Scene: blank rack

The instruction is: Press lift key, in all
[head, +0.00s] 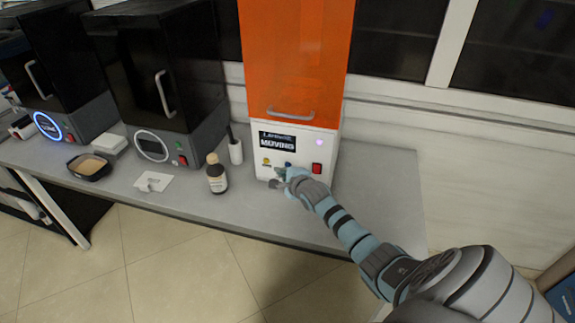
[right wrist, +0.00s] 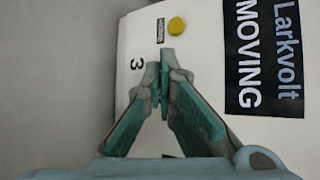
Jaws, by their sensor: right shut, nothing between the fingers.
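The white machine (head: 262,180) with an orange cover (head: 295,60) stands on the bench. Its display (head: 277,142) reads "Larkvolt MOVING"; the display also shows in the right wrist view (right wrist: 265,55). A yellow button (head: 266,161) sits below the display and shows clear of my fingers in the right wrist view (right wrist: 176,26). A blue spot (head: 289,165) and a red switch (head: 317,168) are to its right. My right gripper (head: 279,178) is shut and empty at the panel's lower front; its fingertips (right wrist: 164,66) hide part of the panel. I cannot tell whether they touch it. My left gripper is out of view.
A brown bottle (head: 216,175) stands left of the machine, with a white cup (head: 236,152) behind it. Two dark machines (head: 155,70) (head: 50,70) stand further left. A white card (head: 153,181) and black tray (head: 89,167) lie in front. The bench right of the machine (head: 375,190) is clear.

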